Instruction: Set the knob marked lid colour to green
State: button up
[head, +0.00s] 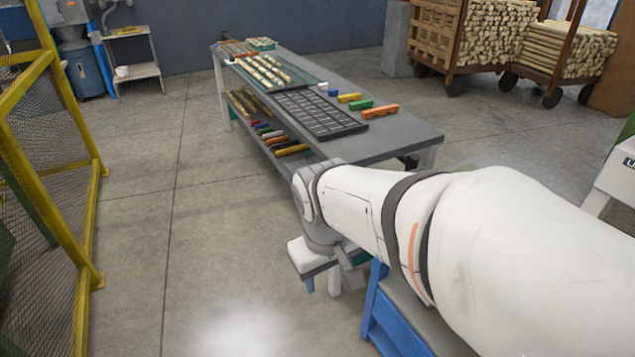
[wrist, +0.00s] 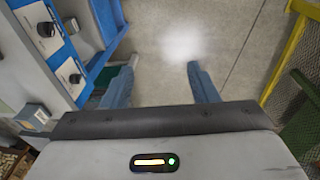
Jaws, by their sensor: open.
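In the wrist view, two dark knobs show on a pale panel (wrist: 32,60) at the left: an upper knob (wrist: 45,29) and a lower knob (wrist: 75,78). Their markings are too small to read, so I cannot tell which is marked lid colour or what each is set to. My gripper (wrist: 162,64) is open, with its two blue-grey fingers apart and only floor between them. It is to the right of the knobs and touches neither. In the head view my gripper (head: 325,284) hangs low beside a blue frame (head: 392,325), and the knobs are hidden.
A grey workbench (head: 405,139) with a black gridded tray (head: 318,114) and coloured pieces stands beyond my arm. A yellow mesh fence (head: 60,190) is at the left. Carts of logs (head: 492,35) stand at the back right. The floor (head: 185,235) between fence and bench is clear.

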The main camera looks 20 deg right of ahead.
jog(key=w+d+f+n+g+h+b, duration=0.1)
jog(key=w+d+f+n+g+h, duration=0.3)
jog(key=d, duration=0.4)
jog(key=w+d+f+n+g+h, duration=0.2)
jog(key=w+d+f+n+h, duration=0.1)
jog(key=d+f+h, duration=0.35)
jog(key=w+d+f+n+t+h+b, duration=0.1)
jog(key=w+d+f+n+t+h, duration=0.2)
jog(key=w+f+n, duration=0.25)
jog(key=w+d+f+n+t+h, duration=0.3)
jog(key=w+f+n+h, duration=0.15)
jog(key=w+f, duration=0.2)
jog(key=d+y, duration=0.1)
jog(key=d, duration=0.7)
jog(key=shift+w+f+p, duration=0.25)
jog(key=shift+f+p, duration=0.15)
jog(key=shift+p, duration=0.05)
jog(key=shift+c, duration=0.5)
